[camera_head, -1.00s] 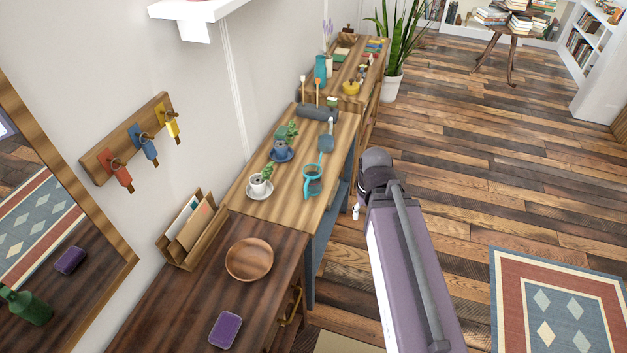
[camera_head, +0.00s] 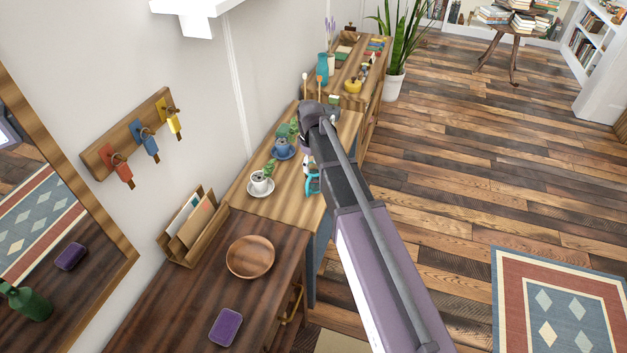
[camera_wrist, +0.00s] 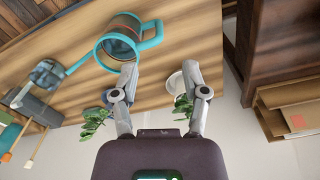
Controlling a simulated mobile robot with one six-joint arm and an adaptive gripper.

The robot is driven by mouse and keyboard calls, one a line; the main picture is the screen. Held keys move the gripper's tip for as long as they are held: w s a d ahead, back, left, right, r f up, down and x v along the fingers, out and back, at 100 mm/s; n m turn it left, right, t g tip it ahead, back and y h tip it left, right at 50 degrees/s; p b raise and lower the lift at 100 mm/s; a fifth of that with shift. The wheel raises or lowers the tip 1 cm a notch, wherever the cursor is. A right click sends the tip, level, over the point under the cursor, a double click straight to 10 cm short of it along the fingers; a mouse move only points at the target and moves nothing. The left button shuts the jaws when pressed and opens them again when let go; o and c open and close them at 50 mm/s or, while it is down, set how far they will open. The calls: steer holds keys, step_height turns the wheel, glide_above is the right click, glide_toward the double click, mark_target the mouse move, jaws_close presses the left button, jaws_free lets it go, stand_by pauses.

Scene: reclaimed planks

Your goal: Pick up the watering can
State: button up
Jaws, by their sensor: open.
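The watering can (camera_wrist: 122,44) has a teal rim, a teal handle and a long spout with a grey-blue rose, and it stands on the light wooden table. In the head view the can (camera_head: 313,185) is partly hidden behind my arm. My gripper (camera_wrist: 160,74) is open and empty. In the wrist view its fingertips are just short of the can, with the left fingertip near its rim and the handle ahead of the gap. Whether they touch is hard to tell.
Potted plants in a blue cup (camera_head: 284,150) and a white cup (camera_head: 261,184) stand close to the can. A letter holder (camera_head: 190,229), wooden bowl (camera_head: 250,257) and purple box (camera_head: 225,327) are on the darker table.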

steer(key=shift+w+a+n, duration=0.5)
steer(key=shift+w+a, duration=0.3)
steer(key=shift+a, duration=0.05)
steer(key=shift+f, duration=0.15)
steer(key=b, duration=0.9)
glide_above(308, 198)
steer(key=f, duration=0.8)
steer(key=shift+w+a+f, duration=0.15)
steer(key=shift+w+f, duration=0.05)
steer(key=shift+w, duration=0.2)
steer(key=shift+f, duration=0.15)
steer(key=shift+f+b, duration=2.45)
jaws_close()
